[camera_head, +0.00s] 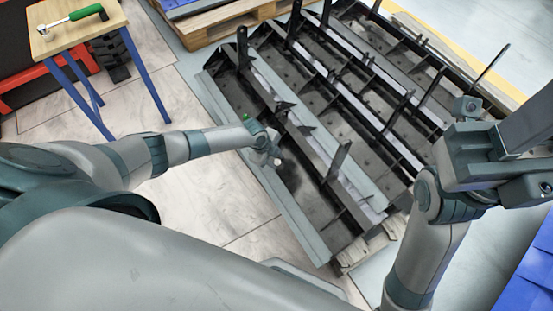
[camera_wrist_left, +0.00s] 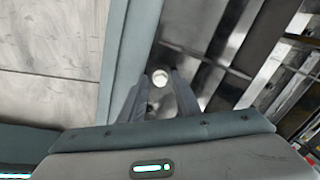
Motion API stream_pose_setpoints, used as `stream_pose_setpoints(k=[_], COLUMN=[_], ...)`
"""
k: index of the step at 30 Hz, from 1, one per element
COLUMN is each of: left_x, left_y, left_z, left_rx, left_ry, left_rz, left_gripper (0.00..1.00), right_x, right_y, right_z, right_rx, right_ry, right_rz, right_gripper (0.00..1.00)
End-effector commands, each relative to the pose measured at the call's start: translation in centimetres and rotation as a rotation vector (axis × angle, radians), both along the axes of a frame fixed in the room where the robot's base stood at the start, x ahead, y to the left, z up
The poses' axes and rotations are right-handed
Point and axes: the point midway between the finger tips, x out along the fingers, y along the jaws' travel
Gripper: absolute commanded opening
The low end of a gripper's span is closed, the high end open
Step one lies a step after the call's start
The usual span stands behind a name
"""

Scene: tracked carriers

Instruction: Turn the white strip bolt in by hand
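The white strip bolt (camera_wrist_left: 160,77) shows as a round white head between my left fingertips in the left wrist view. It sits by the grey strip (camera_wrist_left: 131,62) along the edge of the dark carrier. My left gripper (camera_head: 277,160) is low at the carrier's (camera_head: 297,185) near left side in the head view. Its fingers (camera_wrist_left: 159,82) stand apart on either side of the bolt head, with what looks like a narrow gap.
The black carrier has upright posts and ribs around my left gripper and rests on a wooden pallet (camera_head: 352,254). A small table (camera_head: 78,28) with a green-handled tool (camera_head: 84,13) stands at upper left. A blue object (camera_head: 527,275) is at lower right. Floor left of the carrier is clear.

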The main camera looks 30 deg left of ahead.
Motion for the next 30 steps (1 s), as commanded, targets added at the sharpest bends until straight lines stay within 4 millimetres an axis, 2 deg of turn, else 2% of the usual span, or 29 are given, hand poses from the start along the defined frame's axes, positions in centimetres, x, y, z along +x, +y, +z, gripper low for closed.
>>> stream_pose_setpoints(k=[1,3,10,28,30], left_x=[-0.1,-0.2,-0.1,0.0,0.0], left_y=[-0.1,-0.1,0.0,0.0,0.0], left_z=[0.5,0.5,0.2,0.0,0.0], left_rx=[-0.026,-0.063,-0.161,-0.17,-0.17], left_ry=[0.018,0.043,0.105,0.109,0.109], left_rz=[0.086,0.215,0.555,0.586,0.586], left_gripper=[0.3,0.3,0.3,0.3,0.13], right_x=[0.0,0.0,0.0,0.0,0.0], right_y=[0.0,0.0,0.0,0.0,0.0], right_z=[1.2,1.9,3.3,3.1,3.1], right_rx=[0.0,0.0,0.0,0.0,0.0], right_ry=[0.0,0.0,0.0,0.0,0.0], right_rz=[0.0,0.0,0.0,0.0,0.0], right_gripper=[0.31,0.31,0.31,0.31,0.31])
